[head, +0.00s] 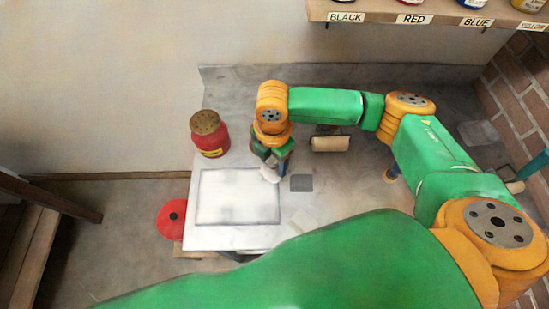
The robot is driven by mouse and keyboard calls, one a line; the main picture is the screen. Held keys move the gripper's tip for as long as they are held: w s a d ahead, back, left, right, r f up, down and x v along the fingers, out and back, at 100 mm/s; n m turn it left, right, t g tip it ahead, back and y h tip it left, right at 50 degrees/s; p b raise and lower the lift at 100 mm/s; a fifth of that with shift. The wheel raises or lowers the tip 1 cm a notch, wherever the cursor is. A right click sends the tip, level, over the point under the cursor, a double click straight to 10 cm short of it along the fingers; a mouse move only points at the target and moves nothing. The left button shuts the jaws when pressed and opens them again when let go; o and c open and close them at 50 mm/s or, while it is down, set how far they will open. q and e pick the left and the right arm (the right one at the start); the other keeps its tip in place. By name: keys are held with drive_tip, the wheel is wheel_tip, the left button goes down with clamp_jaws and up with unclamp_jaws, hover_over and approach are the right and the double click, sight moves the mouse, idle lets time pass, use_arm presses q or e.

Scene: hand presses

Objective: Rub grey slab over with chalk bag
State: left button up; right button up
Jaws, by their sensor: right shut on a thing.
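A pale grey slab (236,198) with a thin darker outline lies flat on the light bench top, left of centre in the head view. My right gripper (273,160) points down at the slab's upper right corner. It is shut on a small whitish bag (269,174), which shows just below the fingers. The bag is over or beside the slab's right edge; I cannot tell whether it touches. My left gripper is not in the view.
A red jar with a brown perforated lid (209,134) stands behind the slab. A dark grey square (301,183) lies right of the bag. A roller (330,143) lies further back. A red disc (172,218) is left of the bench. A labelled shelf (430,14) hangs upper right.

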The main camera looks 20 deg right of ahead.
sight(273, 158)
drive_tip(key=shift+a+r+p, duration=0.15)
drive_tip(key=shift+r+p, duration=0.6)
drive_tip(key=shift+r, duration=0.2)
drive_tip(key=shift+r+p, duration=0.6)
drive_tip(key=shift+p, duration=0.15)
drive_tip(key=shift+w+r, duration=0.1)
drive_tip(key=shift+r, duration=1.05)
